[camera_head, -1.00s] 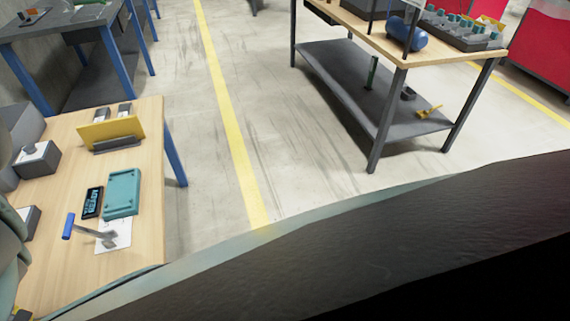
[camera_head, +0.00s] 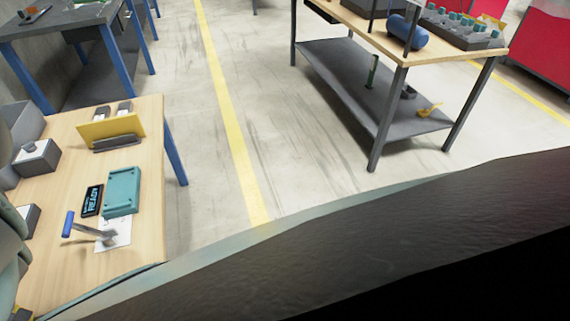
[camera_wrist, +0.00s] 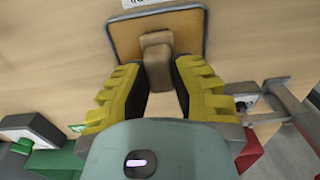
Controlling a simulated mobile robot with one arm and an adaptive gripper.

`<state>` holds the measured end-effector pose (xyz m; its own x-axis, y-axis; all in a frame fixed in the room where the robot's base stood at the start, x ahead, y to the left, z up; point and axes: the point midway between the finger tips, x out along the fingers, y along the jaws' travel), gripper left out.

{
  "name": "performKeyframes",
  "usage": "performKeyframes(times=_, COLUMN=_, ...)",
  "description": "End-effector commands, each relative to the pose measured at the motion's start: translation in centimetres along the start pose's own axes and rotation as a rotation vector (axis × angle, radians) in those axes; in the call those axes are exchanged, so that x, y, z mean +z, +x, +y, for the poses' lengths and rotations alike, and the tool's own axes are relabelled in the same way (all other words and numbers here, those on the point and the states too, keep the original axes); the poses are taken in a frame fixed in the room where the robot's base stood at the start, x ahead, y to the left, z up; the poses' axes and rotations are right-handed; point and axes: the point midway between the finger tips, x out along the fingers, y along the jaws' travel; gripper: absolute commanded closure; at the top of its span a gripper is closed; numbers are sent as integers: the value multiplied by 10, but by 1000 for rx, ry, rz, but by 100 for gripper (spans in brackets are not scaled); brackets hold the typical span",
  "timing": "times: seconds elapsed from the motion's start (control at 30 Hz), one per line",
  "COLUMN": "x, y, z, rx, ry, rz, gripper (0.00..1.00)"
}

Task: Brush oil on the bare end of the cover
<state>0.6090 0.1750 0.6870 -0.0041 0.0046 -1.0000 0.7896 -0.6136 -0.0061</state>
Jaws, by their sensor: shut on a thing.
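In the wrist view my gripper (camera_wrist: 160,77), with ribbed yellow fingers, is shut on a narrow brown block (camera_wrist: 156,57). The block lies over a tan square pad with a dark rim (camera_wrist: 188,22). I cannot tell whether the block and pad are joined. No bristles or oil can be made out, and I cannot identify the cover for certain. My gripper is not seen in the head view.

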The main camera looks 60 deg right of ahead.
Motion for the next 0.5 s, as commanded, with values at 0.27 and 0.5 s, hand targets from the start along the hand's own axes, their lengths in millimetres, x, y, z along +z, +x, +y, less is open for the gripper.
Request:
performKeyframes(times=0.27, x=0, y=4, z=1, rx=0, ry=2, rz=0, gripper=100)
performKeyframes(times=0.5, x=0, y=6, z=1, rx=0, ry=3, rz=0, gripper=100)
